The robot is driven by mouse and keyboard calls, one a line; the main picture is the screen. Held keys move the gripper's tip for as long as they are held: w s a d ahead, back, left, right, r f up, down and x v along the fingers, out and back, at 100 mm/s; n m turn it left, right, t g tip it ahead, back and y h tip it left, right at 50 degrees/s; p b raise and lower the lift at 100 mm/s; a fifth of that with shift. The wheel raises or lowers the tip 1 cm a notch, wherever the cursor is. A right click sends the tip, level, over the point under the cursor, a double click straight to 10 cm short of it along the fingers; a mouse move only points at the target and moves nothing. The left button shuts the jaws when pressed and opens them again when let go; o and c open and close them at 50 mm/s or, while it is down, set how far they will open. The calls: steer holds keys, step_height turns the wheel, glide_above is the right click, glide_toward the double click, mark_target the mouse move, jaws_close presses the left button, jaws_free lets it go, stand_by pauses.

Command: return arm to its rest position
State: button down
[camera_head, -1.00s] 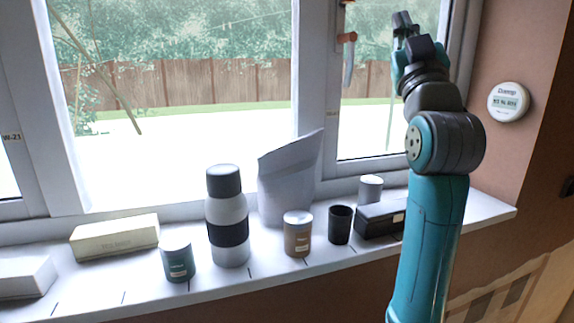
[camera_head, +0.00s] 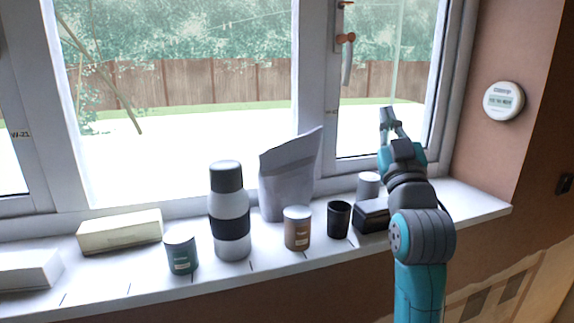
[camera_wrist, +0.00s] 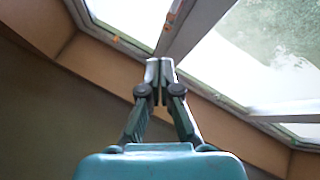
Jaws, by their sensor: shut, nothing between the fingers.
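My gripper (camera_head: 388,115) is raised in front of the right window pane, above the sill's right end. It is shut and empty, and touches nothing that I can see. In the wrist view its two fingers (camera_wrist: 160,68) meet at their tips against the window frame and the bright panes. My teal and grey arm rises at the right of the head view and hides part of a black box (camera_head: 371,217) on the sill.
The white sill (camera_head: 330,254) holds a grey-and-black bottle (camera_head: 229,208), a grey pouch (camera_head: 288,180), several small tins, a black cup (camera_head: 339,219) and pale boxes at left. A window handle (camera_head: 346,60) juts above my gripper. A round thermostat (camera_head: 504,101) is on the right wall.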

steer(key=s+f+g, duration=0.1)
steer(key=s+f, duration=0.2)
steer(key=f, duration=0.8)
steer(key=s+f+m+g, duration=0.1)
steer(key=s+f, duration=0.2)
steer(key=f, duration=0.8)
steer(key=s+f+g, duration=0.1)
steer(key=s+f, duration=0.3)
steer(key=f, duration=0.7)
steer(key=s+f+m+g, duration=0.1)
steer(key=s+f+g, duration=0.2)
steer(key=s+f, duration=1.1)
steer(key=s+f+g, duration=0.2)
steer(key=s, duration=1.3)
steer(key=s+f+m+g, duration=0.1)
steer(key=s+f+g, duration=0.1)
steer(key=s, duration=1.2)
steer(key=shift+s+a+f, duration=0.2)
steer(key=shift+s+f, duration=0.2)
steer(key=shift+f, duration=0.3)
